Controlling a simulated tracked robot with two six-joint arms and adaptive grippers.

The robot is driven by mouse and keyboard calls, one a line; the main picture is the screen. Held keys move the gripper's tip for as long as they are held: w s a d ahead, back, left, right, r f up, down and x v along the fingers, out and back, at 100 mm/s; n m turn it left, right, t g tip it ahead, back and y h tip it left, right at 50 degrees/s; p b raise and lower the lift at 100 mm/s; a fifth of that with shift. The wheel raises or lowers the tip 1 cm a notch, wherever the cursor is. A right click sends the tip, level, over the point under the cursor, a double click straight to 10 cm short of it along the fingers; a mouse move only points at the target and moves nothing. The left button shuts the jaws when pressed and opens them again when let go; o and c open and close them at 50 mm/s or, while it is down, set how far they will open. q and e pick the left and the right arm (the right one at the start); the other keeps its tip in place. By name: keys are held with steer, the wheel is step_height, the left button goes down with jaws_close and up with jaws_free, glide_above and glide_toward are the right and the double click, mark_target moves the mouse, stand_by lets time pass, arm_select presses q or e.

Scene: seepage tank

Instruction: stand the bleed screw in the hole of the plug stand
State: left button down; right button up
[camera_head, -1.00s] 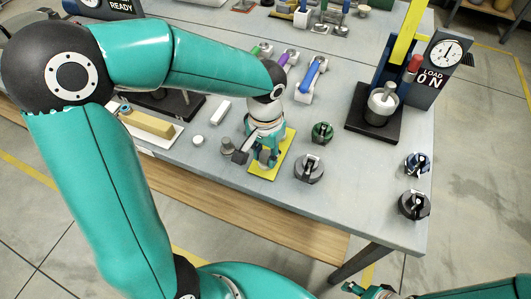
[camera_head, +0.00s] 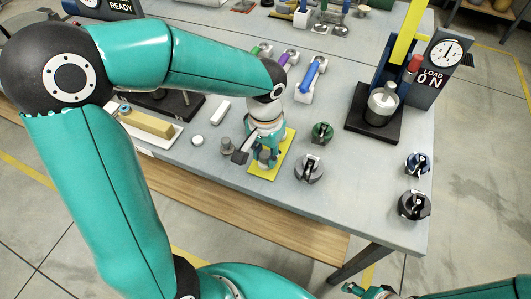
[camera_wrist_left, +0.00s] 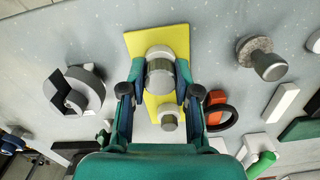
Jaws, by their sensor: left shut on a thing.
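My left gripper (camera_head: 264,156) points down over a yellow plate (camera_head: 284,153), which I take to be the plug stand. In the left wrist view, the fingers (camera_wrist_left: 160,88) are closed on a grey, round-headed cylinder (camera_wrist_left: 160,74), apparently the bleed screw. It sits over the yellow plate (camera_wrist_left: 140,44); its lower end and any hole beneath are hidden. A smaller pale round knob (camera_wrist_left: 168,122) shows between the fingers, closer to the palm. My right gripper (camera_head: 362,290) is only partly seen at the bottom edge; its opening is unclear.
A gauge press (camera_head: 378,112) stands at right. The table's front edge is close.

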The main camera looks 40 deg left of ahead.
arm_select(q)
steer(key=c, duration=0.8)
jaws_free()
steer(key=shift+o, duration=0.2)
